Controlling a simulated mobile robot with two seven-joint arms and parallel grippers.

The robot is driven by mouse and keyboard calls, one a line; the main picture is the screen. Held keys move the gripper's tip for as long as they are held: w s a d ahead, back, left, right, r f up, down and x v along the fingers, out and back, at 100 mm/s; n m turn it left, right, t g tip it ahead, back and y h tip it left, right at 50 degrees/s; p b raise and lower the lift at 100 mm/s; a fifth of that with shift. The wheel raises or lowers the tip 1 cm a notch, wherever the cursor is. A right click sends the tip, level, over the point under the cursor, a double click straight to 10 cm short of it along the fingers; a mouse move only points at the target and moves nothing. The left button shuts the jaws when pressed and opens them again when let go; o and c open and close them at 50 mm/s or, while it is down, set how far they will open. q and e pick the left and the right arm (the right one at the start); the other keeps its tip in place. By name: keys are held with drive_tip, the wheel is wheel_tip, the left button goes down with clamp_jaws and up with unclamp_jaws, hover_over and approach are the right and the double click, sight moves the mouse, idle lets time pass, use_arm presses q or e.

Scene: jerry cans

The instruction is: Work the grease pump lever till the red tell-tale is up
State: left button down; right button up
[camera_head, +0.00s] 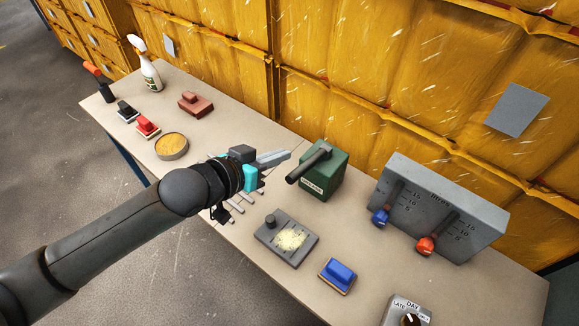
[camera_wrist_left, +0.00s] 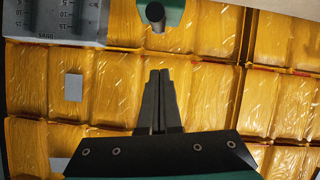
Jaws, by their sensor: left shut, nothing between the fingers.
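The grease pump is a green box (camera_head: 325,178) with a pale label, standing on the table right of the gripper. Its dark lever (camera_head: 306,165) slants from the top of the box down toward the left. I see no red tell-tale on the pump. My left gripper (camera_head: 287,156) is shut and empty, just left of the lever and apart from it. In the left wrist view the shut fingertips (camera_wrist_left: 160,73) point at the lever's round end (camera_wrist_left: 155,12), with the green pump (camera_wrist_left: 172,15) behind it at the top edge. My right gripper is out of view.
A grey block with a blue-knobbed lever (camera_head: 380,216) and a red-knobbed lever (camera_head: 426,245) stands to the right. A round tin (camera_head: 172,146) and spray bottle (camera_head: 148,70) stand left. Yellow jerry cans wall the back.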

sight(290, 174)
use_arm(q)
drive_tip(key=f, duration=0.1)
drive_tip(key=w+d+f, duration=0.1)
drive_tip(key=f, duration=0.1)
drive_tip(key=d+f, duration=0.1)
drive_tip(key=shift+w+d+f+b, duration=0.15)
drive_tip(key=shift+w+f+b, duration=0.15)
drive_tip(key=shift+w, duration=0.1)
drive_tip(key=shift+s+f, duration=0.2)
drive_tip(key=shift+f, duration=0.25)
drive_tip(key=shift+f, duration=0.15)
